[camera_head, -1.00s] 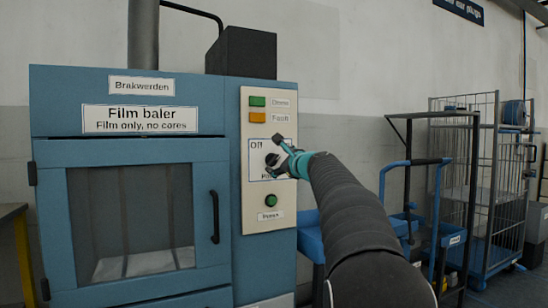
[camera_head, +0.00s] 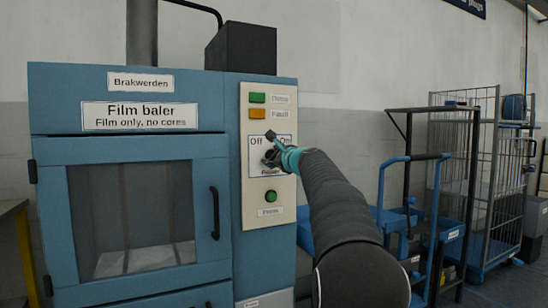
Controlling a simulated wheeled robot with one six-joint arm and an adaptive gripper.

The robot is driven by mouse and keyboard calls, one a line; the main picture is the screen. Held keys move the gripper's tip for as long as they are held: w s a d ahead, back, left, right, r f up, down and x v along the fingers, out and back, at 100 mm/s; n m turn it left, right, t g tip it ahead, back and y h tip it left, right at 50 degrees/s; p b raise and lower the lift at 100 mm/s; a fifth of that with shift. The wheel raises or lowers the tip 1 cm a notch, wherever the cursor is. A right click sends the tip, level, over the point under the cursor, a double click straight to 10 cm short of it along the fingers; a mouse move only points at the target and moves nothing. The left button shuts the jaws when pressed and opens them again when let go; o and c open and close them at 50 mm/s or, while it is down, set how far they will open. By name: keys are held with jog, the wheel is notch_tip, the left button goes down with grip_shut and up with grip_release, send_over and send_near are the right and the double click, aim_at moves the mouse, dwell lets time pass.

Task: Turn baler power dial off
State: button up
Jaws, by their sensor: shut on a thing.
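The film baler (camera_head: 140,148) is a blue machine at the left with a cream control panel (camera_head: 256,94) on its right side. The power dial (camera_head: 268,161) is a dark knob on a white plate marked "Off" on the left and "On" on the right, with "Power" below. My gripper (camera_head: 271,150) is at the dial, shut on it, and covers much of it. The dial's exact pointing direction is hidden by the fingers. My arm reaches in from the lower right.
A green lamp (camera_head: 257,98) and an orange lamp (camera_head: 257,114) sit above the dial, and a green button (camera_head: 270,197) below it. A blue-handled cart (camera_head: 408,185) and a wire cage trolley (camera_head: 487,170) stand at the right. The wall space between is clear.

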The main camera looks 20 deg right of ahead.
jog(key=shift+n, duration=0.3)
jog(key=n+b, duration=0.2)
jog(key=shift+f+n, duration=0.2)
jog(key=shift+n, duration=0.2)
jog(key=n+b, duration=0.3)
jog(key=n, duration=0.2)
jog(key=shift+f, duration=0.1)
jog(key=n+b, duration=0.2)
jog(key=n, duration=0.3)
jog(key=shift+n+b, duration=0.7)
jog(key=shift+n, duration=1.5)
jog(key=o, duration=1.2)
jog(key=shift+c, duration=0.2)
